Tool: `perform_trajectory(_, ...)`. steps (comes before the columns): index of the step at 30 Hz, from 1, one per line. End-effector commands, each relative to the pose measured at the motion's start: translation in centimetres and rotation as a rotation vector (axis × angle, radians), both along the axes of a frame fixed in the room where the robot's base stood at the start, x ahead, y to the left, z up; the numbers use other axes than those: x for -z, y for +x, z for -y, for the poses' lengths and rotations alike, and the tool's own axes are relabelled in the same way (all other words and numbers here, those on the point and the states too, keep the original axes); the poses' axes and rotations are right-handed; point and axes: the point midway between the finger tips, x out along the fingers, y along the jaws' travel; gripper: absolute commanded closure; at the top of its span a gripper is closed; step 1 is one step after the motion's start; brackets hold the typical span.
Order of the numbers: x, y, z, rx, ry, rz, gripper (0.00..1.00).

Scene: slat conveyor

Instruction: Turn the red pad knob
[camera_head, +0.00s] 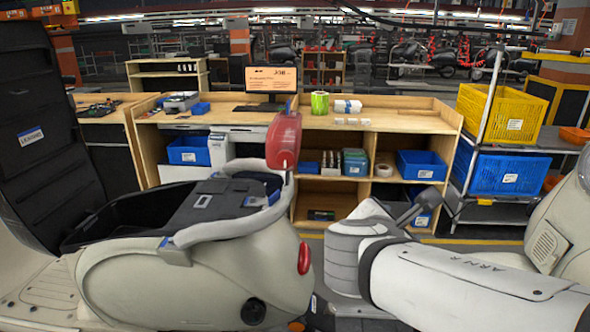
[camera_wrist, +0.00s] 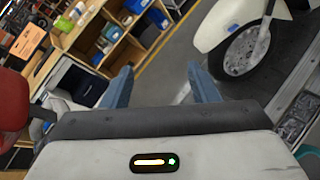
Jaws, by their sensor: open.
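A red pad (camera_head: 284,140) stands upright at the rear of a cream scooter (camera_head: 200,265), above its grey grab rail. In the wrist view part of a red pad (camera_wrist: 12,105) shows at the left edge. I cannot make out a separate knob on it. My gripper shows in the wrist view (camera_wrist: 161,84) with its two blue-grey fingers wide apart and nothing between them. In the head view my white arm reaches in from the right, and its wrist end is right of the red pad, apart from it.
A wooden workbench (camera_head: 400,122) with shelves and blue bins stands behind the scooter. A grey rack (camera_head: 515,147) holds a yellow crate (camera_head: 502,114) at the right. In the wrist view a cream vehicle with a wheel (camera_wrist: 245,50) is at the upper right. Bare floor shows between the fingers.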

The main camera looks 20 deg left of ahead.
Motion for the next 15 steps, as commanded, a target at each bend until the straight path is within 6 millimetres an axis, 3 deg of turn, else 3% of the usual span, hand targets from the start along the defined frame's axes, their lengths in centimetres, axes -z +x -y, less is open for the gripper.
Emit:
perform_trajectory(1, -0.9, -0.2, -3.8, -0.135, -0.117, 0.056, 0.46)
perform_trajectory(6, -4.5, -2.5, -13.4, -0.451, -0.437, 0.266, 0.46)
perform_trajectory(10, -6.0, -4.6, -17.7, -0.574, -0.573, 0.380, 0.46)
perform_trajectory(15, -6.8, -4.9, -19.7, -0.619, -0.633, 0.433, 0.46)
